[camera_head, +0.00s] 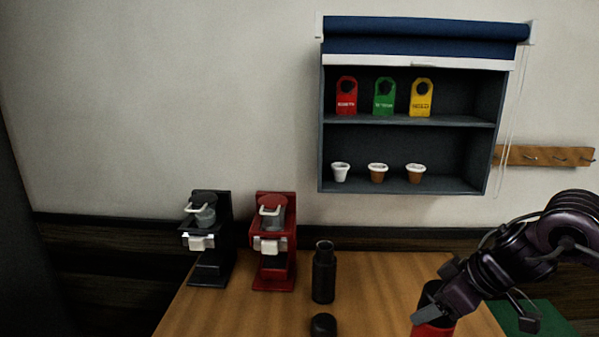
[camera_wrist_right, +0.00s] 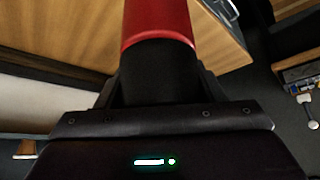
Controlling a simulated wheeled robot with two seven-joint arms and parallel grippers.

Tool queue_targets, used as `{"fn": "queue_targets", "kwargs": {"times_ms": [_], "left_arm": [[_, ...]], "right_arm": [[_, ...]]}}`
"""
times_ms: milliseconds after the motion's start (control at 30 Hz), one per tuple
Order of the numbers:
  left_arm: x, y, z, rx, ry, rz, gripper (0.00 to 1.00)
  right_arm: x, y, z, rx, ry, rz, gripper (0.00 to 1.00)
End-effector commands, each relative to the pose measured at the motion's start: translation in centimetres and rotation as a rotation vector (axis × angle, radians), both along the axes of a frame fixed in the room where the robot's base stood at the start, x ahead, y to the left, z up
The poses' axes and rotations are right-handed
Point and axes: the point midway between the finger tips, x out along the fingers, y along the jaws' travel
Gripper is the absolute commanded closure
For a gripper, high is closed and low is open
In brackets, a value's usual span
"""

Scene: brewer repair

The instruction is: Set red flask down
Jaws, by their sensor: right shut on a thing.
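The red flask (camera_head: 434,329) is at the bottom right of the head view, partly hidden by my right gripper and cut off by the lower edge. My right gripper (camera_head: 430,306) is shut on it. In the right wrist view the flask (camera_wrist_right: 158,22) shows a red body and a black section between the jaws (camera_wrist_right: 160,85). I cannot tell whether its base touches the wooden table (camera_head: 375,318). My left gripper is not in view.
A black flask (camera_head: 324,272) stands on the table, with a dark round object (camera_head: 323,325) in front. A black brewer (camera_head: 208,240) and a red brewer (camera_head: 273,242) stand left. A wall cabinet (camera_head: 410,121) holds tags and cups. A green surface (camera_head: 535,318) lies right of the table.

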Motion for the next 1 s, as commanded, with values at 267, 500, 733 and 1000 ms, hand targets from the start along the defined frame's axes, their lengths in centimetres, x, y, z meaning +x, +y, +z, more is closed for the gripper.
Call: {"fn": "queue_targets", "kwargs": {"times_ms": [267,500,733,1000], "left_arm": [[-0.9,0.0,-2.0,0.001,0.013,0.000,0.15],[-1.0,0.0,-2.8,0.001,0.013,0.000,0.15],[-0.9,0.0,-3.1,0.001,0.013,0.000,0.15],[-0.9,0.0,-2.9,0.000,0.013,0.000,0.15]], "right_arm": [[-2.7,2.4,-7.7,-0.002,0.000,-0.408,0.88],[-4.7,4.2,-10.6,0.000,-0.003,-0.654,0.88],[-5.5,4.8,-11.3,0.001,0.000,-0.740,0.88],[-5.5,4.8,-11.2,0.002,0.001,-0.747,0.88]]}}
